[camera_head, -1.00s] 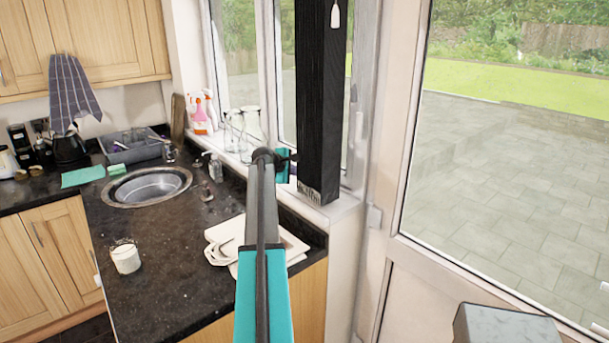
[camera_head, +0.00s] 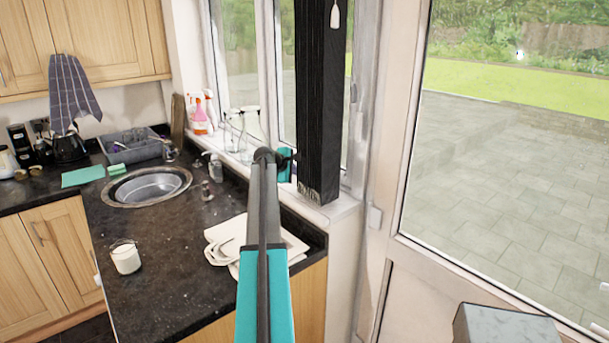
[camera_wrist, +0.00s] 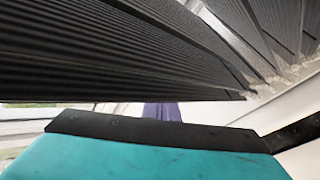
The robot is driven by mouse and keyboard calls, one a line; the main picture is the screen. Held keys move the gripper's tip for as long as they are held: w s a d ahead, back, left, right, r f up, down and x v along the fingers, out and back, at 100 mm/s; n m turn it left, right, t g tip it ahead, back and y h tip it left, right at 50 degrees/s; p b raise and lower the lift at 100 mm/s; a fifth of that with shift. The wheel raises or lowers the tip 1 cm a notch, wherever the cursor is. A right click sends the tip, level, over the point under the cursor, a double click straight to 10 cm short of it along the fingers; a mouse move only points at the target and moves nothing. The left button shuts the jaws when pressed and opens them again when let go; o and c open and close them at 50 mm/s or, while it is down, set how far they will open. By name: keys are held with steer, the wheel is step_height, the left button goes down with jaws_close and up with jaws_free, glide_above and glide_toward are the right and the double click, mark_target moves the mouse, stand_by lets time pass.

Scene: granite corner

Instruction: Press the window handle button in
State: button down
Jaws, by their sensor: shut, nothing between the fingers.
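The window handle is probably the small grey piece (camera_head: 353,92) on the window frame, just right of the dark blind in the head view. Its button cannot be made out. My gripper (camera_head: 285,165) shows only in part, as a teal piece at the blind's lower left edge. Its fingertips are hidden, apparently behind the blind. In the wrist view a teal part of mine with a black edge fills the bottom, just under the blind's dark slats (camera_wrist: 120,50). Neither handle nor fingertips can be made out there.
The gathered dark blind (camera_head: 318,100) hangs in front of the window, close to my gripper. Spray bottles (camera_head: 205,112) and clear bottles (camera_head: 240,128) stand on the sill to the left. White plates (camera_head: 225,240) lie on the counter below. A glazed door (camera_head: 500,150) is at right.

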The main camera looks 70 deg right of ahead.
steer(key=shift+a, duration=0.1)
stand_by(0.6)
steer(key=shift+w+a, duration=0.5)
steer(key=shift+a, duration=0.15)
steer(key=shift+w+a, duration=0.1)
steer(key=shift+a, duration=0.05)
steer(key=shift+w+a, duration=0.65)
steer(key=shift+a, duration=0.35)
steer(key=shift+w+a, duration=0.65)
steer(key=shift+a, duration=0.35)
steer(key=shift+s, duration=0.1)
